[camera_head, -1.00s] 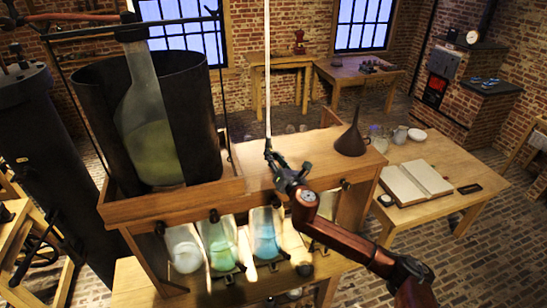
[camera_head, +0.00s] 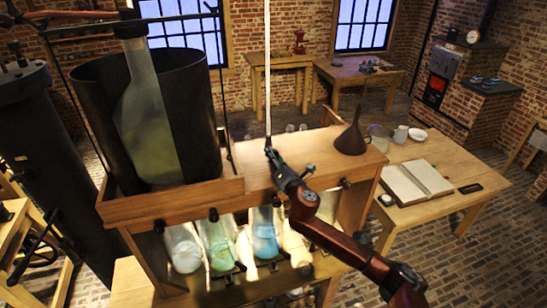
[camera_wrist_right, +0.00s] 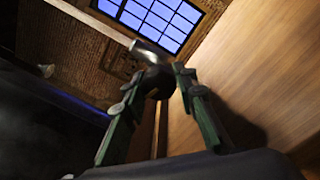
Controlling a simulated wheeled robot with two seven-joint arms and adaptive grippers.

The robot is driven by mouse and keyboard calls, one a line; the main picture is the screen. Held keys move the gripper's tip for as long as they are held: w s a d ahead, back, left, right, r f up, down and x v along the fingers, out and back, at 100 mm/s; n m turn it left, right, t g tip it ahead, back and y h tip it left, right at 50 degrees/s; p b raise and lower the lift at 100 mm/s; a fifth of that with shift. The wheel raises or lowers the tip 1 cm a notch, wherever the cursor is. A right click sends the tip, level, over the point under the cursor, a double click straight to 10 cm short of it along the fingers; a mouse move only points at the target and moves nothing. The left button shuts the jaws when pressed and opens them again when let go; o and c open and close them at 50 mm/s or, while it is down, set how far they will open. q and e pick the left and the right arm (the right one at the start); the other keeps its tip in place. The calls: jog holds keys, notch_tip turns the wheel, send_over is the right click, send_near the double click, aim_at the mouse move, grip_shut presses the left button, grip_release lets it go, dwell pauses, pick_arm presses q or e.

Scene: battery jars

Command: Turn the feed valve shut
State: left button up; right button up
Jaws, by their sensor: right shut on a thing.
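My right gripper (camera_head: 275,160) reaches in from the lower right to the foot of a thin pale upright pipe, above the wooden shelf. In the right wrist view its two green-sided fingers (camera_wrist_right: 166,85) close on a small metal piece, which I take for the feed valve (camera_wrist_right: 150,52). A pale rounded bar shows past the fingertips, with a dark part between them. In the head view the valve is tiny and mostly hidden by the gripper, so its turn angle cannot be read. My left gripper is not in view.
The wooden shelf (camera_head: 290,148) carries a dark funnel (camera_head: 351,138) at right. A large glass bottle (camera_head: 148,110) stands in a dark open cylinder at left. Several glass jars (camera_head: 266,238) stand below. A side table (camera_head: 455,160) holds an open book (camera_head: 416,182).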

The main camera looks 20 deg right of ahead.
jog(key=m+b, duration=0.1)
jog(key=m, duration=0.3)
jog(key=shift+f, duration=0.1)
jog(key=m+b, duration=0.1)
jog(key=m, duration=0.2)
jog(key=shift+m+t, duration=0.3)
jog(key=shift+m, duration=0.1)
jog(key=m+h, duration=0.1)
jog(key=m, duration=0.2)
jog(key=shift+a+m, duration=0.1)
jog(key=shift+m, duration=0.3)
jog(key=shift+m+b, duration=0.4)
jog(key=shift+m, duration=1.7)
jog(key=o, duration=1.2)
jog(key=shift+r, duration=0.2)
jog(key=shift+c, duration=0.2)
jog(key=shift+s, duration=0.15)
jog(key=s+f, duration=0.1)
jog(key=s, duration=1)
jog(key=shift+s+d, duration=0.25)
jog(key=shift+s, duration=0.1)
